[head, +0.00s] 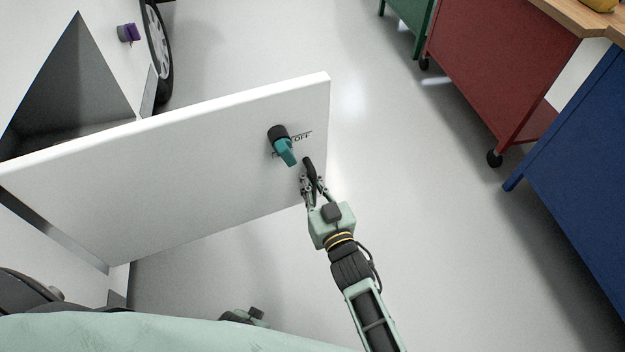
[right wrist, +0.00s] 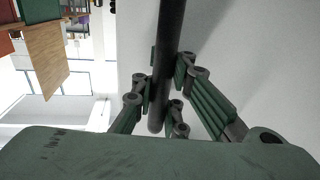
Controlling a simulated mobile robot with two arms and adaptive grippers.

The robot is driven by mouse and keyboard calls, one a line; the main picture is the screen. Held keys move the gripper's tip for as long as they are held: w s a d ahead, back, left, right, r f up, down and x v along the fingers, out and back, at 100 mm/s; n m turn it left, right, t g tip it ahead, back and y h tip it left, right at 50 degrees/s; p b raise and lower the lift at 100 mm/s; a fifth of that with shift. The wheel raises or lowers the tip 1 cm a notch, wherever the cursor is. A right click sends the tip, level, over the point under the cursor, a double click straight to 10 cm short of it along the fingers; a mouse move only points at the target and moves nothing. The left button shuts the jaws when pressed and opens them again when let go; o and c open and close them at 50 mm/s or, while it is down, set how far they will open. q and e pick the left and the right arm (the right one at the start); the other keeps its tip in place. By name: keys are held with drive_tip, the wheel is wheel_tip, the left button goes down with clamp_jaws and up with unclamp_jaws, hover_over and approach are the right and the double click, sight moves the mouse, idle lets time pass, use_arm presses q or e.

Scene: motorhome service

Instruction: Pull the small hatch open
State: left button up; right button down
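The small hatch (head: 200,150) is a white panel that stands swung out from the white vehicle side, with a dark opening (head: 75,95) behind it. My right gripper (head: 313,186) is at the handle. In the right wrist view, the dark handle bar (right wrist: 168,60) runs between the finger pads of my right gripper (right wrist: 165,90), which are closed around it. A mint and dark part, apparently my left gripper (head: 245,315), shows at the bottom; its fingers are unclear.
A red cabinet (head: 490,60), a blue cabinet (head: 580,170) and a green cabinet (head: 410,20) stand at the right. A vehicle wheel (head: 160,50) and a purple fitting (head: 128,33) are at the upper left. The grey floor (head: 440,240) between hatch and cabinets is clear.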

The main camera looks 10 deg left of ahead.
drive_tip(key=shift+r, duration=0.1)
drive_tip(key=c, duration=1.7)
unclamp_jaws()
drive_tip(key=shift+s+d, duration=0.15)
drive_tip(key=v, duration=1.1)
drive_tip(key=shift+s+d, duration=0.2)
drive_tip(key=shift+s, duration=0.05)
